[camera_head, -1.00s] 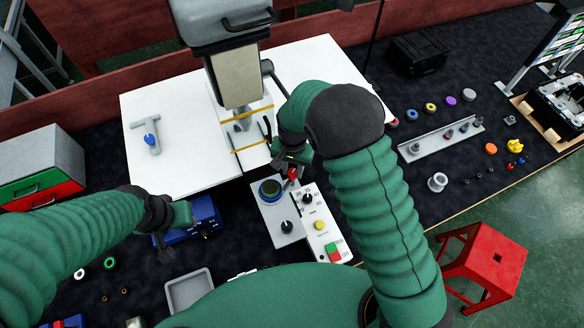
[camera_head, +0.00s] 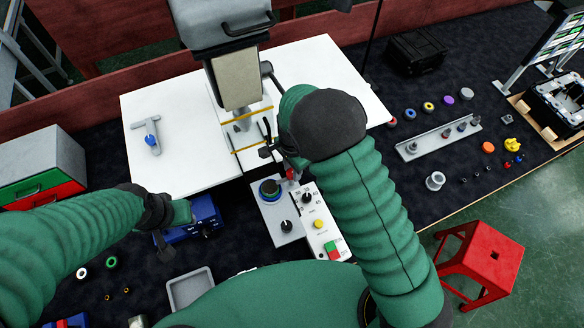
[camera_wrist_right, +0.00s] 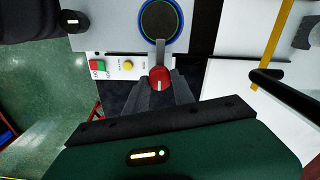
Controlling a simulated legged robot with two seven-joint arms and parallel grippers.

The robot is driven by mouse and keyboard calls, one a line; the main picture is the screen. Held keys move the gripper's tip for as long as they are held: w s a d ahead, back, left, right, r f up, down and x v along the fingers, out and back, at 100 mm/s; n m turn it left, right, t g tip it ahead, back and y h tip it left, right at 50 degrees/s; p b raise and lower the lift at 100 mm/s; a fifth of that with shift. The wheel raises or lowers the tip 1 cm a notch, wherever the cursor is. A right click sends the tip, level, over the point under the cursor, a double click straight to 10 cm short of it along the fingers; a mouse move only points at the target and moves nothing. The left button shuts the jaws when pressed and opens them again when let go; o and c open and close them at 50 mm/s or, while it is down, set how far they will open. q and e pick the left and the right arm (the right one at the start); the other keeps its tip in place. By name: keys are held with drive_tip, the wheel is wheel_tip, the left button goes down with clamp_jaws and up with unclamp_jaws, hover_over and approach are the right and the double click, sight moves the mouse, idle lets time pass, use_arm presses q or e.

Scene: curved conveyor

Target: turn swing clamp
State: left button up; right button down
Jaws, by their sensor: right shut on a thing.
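The swing clamp has a round dark disc with a blue ring (camera_head: 269,188) on a grey plate, with a lever ending in a red knob (camera_head: 291,174). The right wrist view shows the red knob (camera_wrist_right: 160,78) and the grey lever running up to the blue-ringed disc (camera_wrist_right: 160,22). My right gripper (camera_wrist_right: 161,84) has its grey fingers on either side of the knob, shut on it. In the head view my right gripper (camera_head: 287,163) is partly hidden by its own arm. My left gripper (camera_head: 165,246) hangs at the left by a blue box; its fingers are too small to read.
A control panel (camera_head: 318,222) with a black knob, yellow button and red-green switch adjoins the clamp. A press-like machine (camera_head: 236,80) stands behind on the white board (camera_head: 180,110). A black bar (camera_wrist_right: 285,88) is near my gripper. A grey tray (camera_head: 190,290) lies in front.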

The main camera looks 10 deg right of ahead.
drive_tip(key=shift+w+r, duration=0.1)
idle(0.3)
drive_tip(key=c, duration=1.1)
unclamp_jaws()
drive_tip(key=shift+o, duration=0.2)
wheel_tip(320, 180, up, 2)
drive_tip(key=shift+w+r+b, duration=0.1)
drive_tip(key=shift+r+b, duration=0.05)
drive_tip(key=shift+b, duration=0.9)
drive_tip(key=shift+s+a+r+b, duration=0.15)
drive_tip(key=shift+s+r+b, duration=0.1)
drive_tip(key=shift+s, duration=0.2)
drive_tip(key=shift+s+a+r+b, duration=0.1)
drive_tip(key=shift+s+b, duration=0.1)
drive_tip(key=shift+s, duration=0.25)
drive_tip(key=s+a+r+b, duration=0.1)
drive_tip(key=s+a+b, duration=0.1)
drive_tip(key=s, duration=1.2)
drive_tip(key=shift+a+r, duration=0.35)
drive_tip(key=shift+r, duration=0.05)
drive_tip(key=shift+b, duration=0.3)
